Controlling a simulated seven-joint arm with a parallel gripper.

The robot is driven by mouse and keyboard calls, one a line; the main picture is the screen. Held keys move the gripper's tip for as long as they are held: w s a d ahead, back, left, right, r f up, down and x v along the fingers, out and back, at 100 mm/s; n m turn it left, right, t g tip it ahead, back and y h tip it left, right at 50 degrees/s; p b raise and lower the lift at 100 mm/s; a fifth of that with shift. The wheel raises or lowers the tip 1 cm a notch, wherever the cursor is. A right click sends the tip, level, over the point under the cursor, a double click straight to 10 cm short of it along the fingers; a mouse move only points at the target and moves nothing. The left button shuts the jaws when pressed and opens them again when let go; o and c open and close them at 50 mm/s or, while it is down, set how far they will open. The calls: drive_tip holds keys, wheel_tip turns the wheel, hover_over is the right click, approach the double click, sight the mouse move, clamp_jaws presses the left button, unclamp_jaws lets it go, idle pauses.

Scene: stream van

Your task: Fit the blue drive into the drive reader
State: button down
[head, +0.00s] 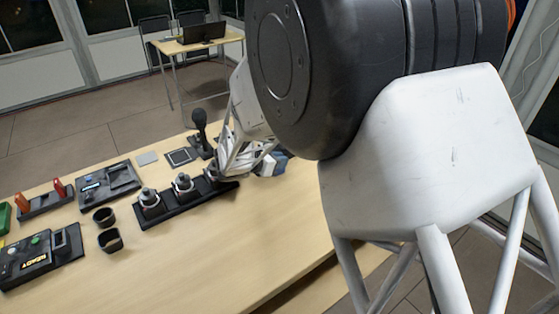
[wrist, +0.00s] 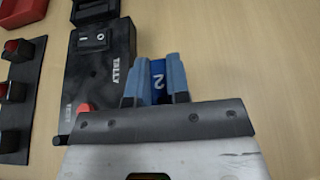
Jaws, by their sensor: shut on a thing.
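My gripper (wrist: 156,75) is shut on the blue drive (wrist: 158,78), which shows a white "2" between the blue-grey fingers in the wrist view. In the head view my gripper (head: 272,164) is over the table's right part, beyond the black tray; the drive cannot be made out clearly there. I cannot tell for certain which is the drive reader.
A rack (head: 45,203) holds an orange and a red upright piece. Two dark cups (head: 109,239) and a black tray with several knobbed units (head: 183,205) stand between. A microphone (head: 200,130) stands behind. A black "TALLY" box (wrist: 100,75) is left of my gripper. The front table is clear.

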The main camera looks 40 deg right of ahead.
drive_tip(key=shift+f, duration=0.1)
drive_tip(key=c, duration=1.1)
unclamp_jaws()
drive_tip(key=shift+a, duration=0.2)
drive_tip(key=v, duration=1.1)
drive_tip(key=shift+a+r, duration=0.25)
drive_tip(key=shift+r, duration=0.1)
